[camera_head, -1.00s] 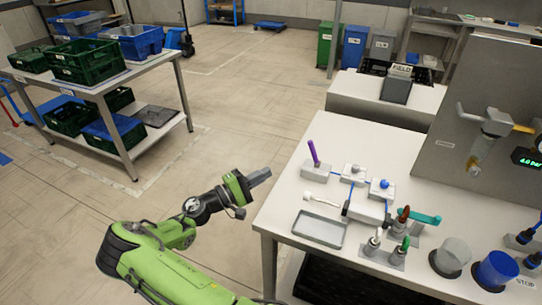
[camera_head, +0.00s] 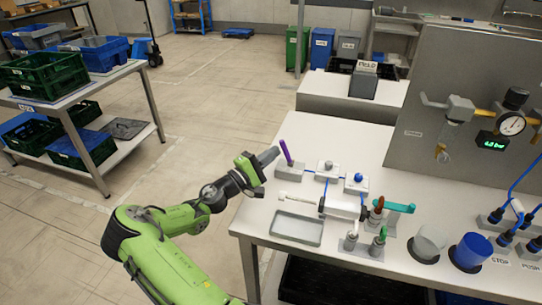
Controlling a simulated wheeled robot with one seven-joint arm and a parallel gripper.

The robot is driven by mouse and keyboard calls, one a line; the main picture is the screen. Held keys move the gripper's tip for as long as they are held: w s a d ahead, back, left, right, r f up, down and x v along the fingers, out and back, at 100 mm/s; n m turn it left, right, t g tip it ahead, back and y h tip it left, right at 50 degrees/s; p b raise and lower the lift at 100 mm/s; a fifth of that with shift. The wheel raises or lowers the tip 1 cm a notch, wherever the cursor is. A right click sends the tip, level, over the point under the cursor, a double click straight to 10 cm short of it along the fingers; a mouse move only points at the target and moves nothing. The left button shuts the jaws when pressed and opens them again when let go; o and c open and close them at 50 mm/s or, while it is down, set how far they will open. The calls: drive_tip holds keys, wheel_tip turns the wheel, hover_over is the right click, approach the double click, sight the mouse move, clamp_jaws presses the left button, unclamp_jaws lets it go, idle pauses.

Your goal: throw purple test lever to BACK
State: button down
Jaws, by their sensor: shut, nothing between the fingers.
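The purple test lever (camera_head: 286,152) stands up from a small grey block near the back left corner of the white bench (camera_head: 352,132). Its top leans slightly to the left. My gripper (camera_head: 274,153) is shut and empty, at the left edge of the bench. In the picture its tip is just left of the lever; I see a narrow gap, but cannot tell the depth between them.
A grey tray (camera_head: 297,229), a white brush-like tool (camera_head: 297,199), valve blocks with blue tubes (camera_head: 354,182) and a teal-handled valve (camera_head: 394,206) are on the bench. Grey (camera_head: 429,242) and blue (camera_head: 470,251) cups stand at right. A gauge panel (camera_head: 440,120) rises behind.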

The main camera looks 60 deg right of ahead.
drive_tip(key=shift+r, duration=0.1)
idle(0.3)
drive_tip(key=shift+r, duration=0.1)
drive_tip(key=shift+s+m+p, duration=0.2)
drive_tip(key=shift+m+p, duration=0.1)
drive_tip(key=shift+m, duration=0.1)
